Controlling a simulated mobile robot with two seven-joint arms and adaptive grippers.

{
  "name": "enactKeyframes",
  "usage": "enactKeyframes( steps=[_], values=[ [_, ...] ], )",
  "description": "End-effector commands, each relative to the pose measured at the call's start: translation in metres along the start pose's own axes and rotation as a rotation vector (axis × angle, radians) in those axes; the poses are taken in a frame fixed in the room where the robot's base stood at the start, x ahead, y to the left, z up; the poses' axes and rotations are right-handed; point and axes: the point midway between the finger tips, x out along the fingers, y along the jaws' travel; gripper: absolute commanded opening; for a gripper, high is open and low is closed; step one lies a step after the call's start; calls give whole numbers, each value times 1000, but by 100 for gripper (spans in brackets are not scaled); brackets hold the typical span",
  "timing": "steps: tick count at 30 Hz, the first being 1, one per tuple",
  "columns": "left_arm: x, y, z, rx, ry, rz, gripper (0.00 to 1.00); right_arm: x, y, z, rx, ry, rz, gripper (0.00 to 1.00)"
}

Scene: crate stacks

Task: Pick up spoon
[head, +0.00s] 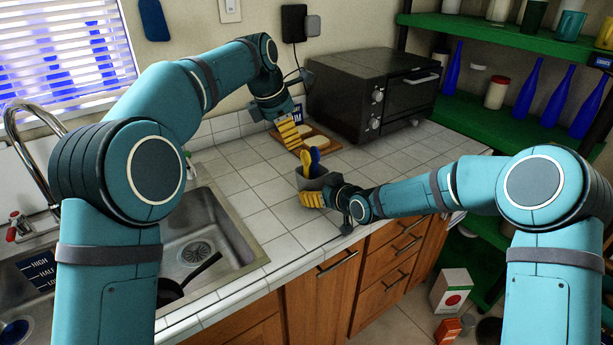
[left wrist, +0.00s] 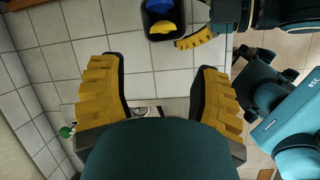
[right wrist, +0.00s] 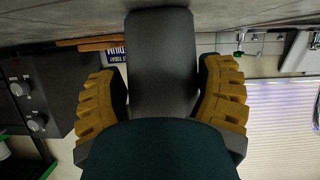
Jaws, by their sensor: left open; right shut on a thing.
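A dark grey holder (head: 314,184) stands on the tiled counter with a yellow spoon (head: 305,162) and a blue spoon (head: 315,157) upright in it. In the left wrist view the holder's rim (left wrist: 146,30), the blue spoon (left wrist: 160,6) and the yellow spoon (left wrist: 162,27) show at the top. My right gripper (head: 322,194) is shut on the holder, whose grey wall (right wrist: 162,50) fills the space between its fingers in the right wrist view. My left gripper (head: 289,133) is open and empty, above the counter behind the holder. The spoons' lower ends are hidden.
A wooden board (head: 323,143) lies behind the holder, and a black toaster oven (head: 375,92) stands at the back right. The sink (head: 215,225) is on the left. Green shelves (head: 480,122) with bottles stand at the right. Tiles around the holder are mostly clear.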

Motion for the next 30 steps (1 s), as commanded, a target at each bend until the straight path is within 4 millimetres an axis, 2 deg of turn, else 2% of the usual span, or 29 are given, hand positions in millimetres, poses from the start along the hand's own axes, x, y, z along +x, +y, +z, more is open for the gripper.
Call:
enactKeyframes(
  steps=[4,10,21,30],
  values=[
    [-3,2,2,-203,-21,-26,64,0,0,1,0,-2,0,35],
    [-2,3,3,-327,-34,-43,64,0,0,1,0,-2,1,35],
    [53,0,6,-335,-33,-46,64,0,0,1,0,-2,0,35],
    [76,-2,5,-335,-33,-45,64,0,0,1,0,-2,0,35]
  ],
)
